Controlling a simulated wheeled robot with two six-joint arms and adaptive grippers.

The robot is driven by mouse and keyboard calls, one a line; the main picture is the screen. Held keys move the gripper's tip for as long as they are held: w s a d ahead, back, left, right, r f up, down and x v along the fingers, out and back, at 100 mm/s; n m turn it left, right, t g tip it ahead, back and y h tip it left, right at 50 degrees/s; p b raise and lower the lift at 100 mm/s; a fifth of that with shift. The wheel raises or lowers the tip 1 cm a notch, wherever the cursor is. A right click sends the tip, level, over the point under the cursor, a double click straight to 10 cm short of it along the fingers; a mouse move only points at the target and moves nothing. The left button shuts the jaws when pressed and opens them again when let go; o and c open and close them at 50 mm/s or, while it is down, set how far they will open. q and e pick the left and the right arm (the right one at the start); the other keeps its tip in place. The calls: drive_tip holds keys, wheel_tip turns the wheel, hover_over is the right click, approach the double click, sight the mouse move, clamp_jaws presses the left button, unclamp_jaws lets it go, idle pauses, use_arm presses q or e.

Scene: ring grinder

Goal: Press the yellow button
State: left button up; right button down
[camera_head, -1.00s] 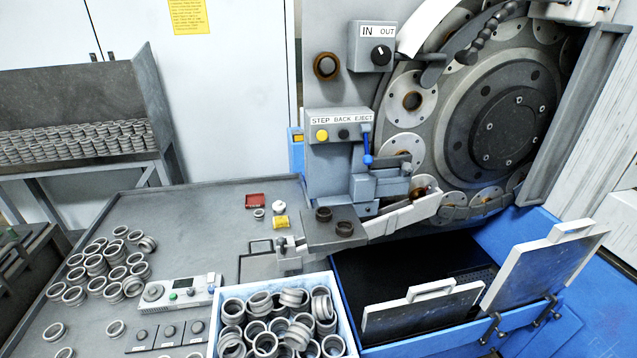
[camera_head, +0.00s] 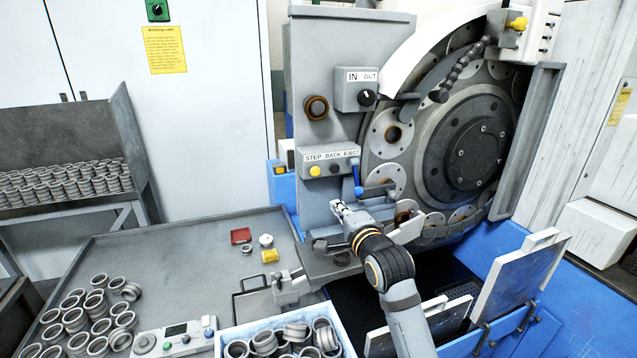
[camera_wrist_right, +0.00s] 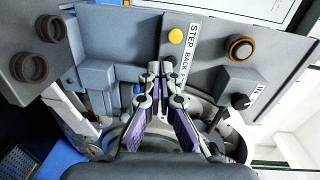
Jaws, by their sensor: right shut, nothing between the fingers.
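The yellow button (camera_head: 315,171) sits at the left of the grey panel labelled STEP BACK EJECT (camera_head: 331,157), on the machine's front. My right gripper (camera_head: 338,206) is shut and empty, below the panel and apart from the yellow button. In the right wrist view the yellow button (camera_wrist_right: 175,36) shows above and slightly right of the shut fingertips (camera_wrist_right: 160,69). My left gripper is not in view.
An IN OUT box (camera_head: 360,90) and a round orange-rimmed knob (camera_head: 316,107) are above the panel. A white crate of rings (camera_head: 230,335) stands at the front. Dark rings (camera_wrist_right: 30,67) show in the right wrist view.

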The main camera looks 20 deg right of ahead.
drive_tip(key=shift+w+d+r+m+t, duration=0.15)
drive_tip(key=shift+r+m, duration=0.1)
drive_tip(key=shift+r, duration=0.35)
drive_tip(key=shift+w+r+m+t, duration=0.15)
drive_tip(key=shift+r+m, duration=0.1)
drive_tip(key=shift+r, duration=0.35)
drive_tip(key=p, duration=0.5)
approach(316, 172)
drive_tip(key=w, duration=0.6)
drive_tip(key=shift+w, duration=0.1)
drive_tip(key=shift+w+f, duration=0.1)
drive_tip(key=shift+w, duration=0.25)
